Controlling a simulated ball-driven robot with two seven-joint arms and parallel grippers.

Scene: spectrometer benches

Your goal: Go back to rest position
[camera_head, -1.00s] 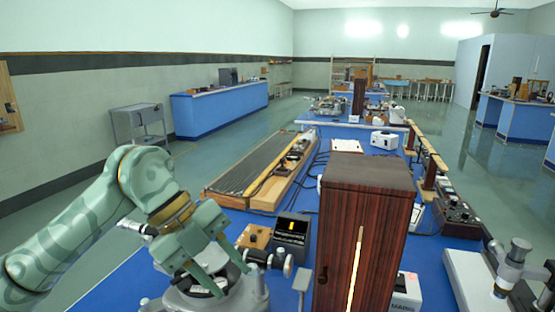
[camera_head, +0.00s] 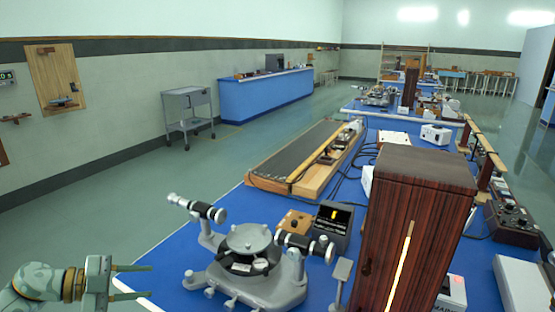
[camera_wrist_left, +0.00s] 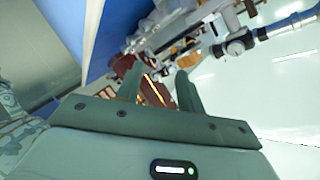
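My left gripper (camera_head: 149,281) is at the lower left of the head view, left of the blue bench (camera_head: 170,262). Its two fingers are apart with nothing between them. The left wrist view also shows the two fingers (camera_wrist_left: 158,72) spread and empty. The grey spectrometer (camera_head: 262,284) stands on the bench to the right of the gripper, clear of it, with its telescope tube (camera_head: 197,207) pointing up and left. My right gripper is in neither view.
A tall dark wooden cabinet (camera_head: 410,235) with a glowing slit stands right of the spectrometer. A black-topped wooden box (camera_head: 300,158) lies behind. A grey trolley (camera_head: 188,108) stands by the wall. The floor left of the bench is free.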

